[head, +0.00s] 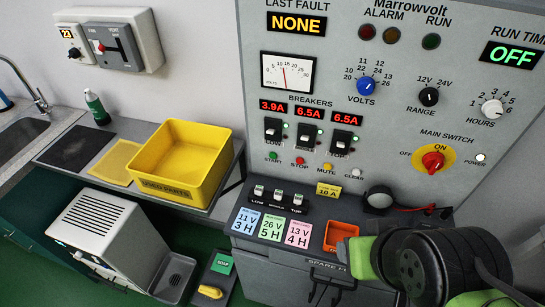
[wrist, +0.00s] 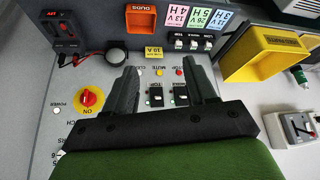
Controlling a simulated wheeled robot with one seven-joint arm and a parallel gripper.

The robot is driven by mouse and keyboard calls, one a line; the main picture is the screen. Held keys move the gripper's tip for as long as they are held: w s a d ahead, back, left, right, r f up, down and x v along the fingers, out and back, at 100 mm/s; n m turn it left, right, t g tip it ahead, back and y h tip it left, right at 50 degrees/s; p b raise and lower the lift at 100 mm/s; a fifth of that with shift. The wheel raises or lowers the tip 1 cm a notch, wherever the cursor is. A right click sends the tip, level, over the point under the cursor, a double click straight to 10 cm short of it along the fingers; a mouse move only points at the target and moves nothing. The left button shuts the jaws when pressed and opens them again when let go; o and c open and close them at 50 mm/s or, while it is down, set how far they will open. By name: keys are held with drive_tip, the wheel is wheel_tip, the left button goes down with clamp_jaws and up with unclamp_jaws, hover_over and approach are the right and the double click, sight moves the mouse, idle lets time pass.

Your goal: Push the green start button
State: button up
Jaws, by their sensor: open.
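The green start button (head: 273,155) is a small round button at the left end of a row under the breakers on the grey panel. In that row to its right are the red stop button (head: 301,161), the yellow mute button (head: 328,167) and the clear button (head: 355,173). My gripper (wrist: 161,72) is open and empty in the wrist view, which shows the panel upside down. The red stop button (wrist: 179,72) and yellow mute button (wrist: 159,72) show between its fingers. The start button is not visible there, probably hidden behind the right finger.
Three breaker switches (head: 307,138) sit above the buttons. A red main switch (head: 433,160) is to the right. Below, a ledge holds coloured cards (head: 272,227) and an orange bin (head: 340,236). A yellow used-parts bin (head: 181,160) stands left on a bench. My arm covers the lower right.

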clamp_jaws()
idle(1.4)
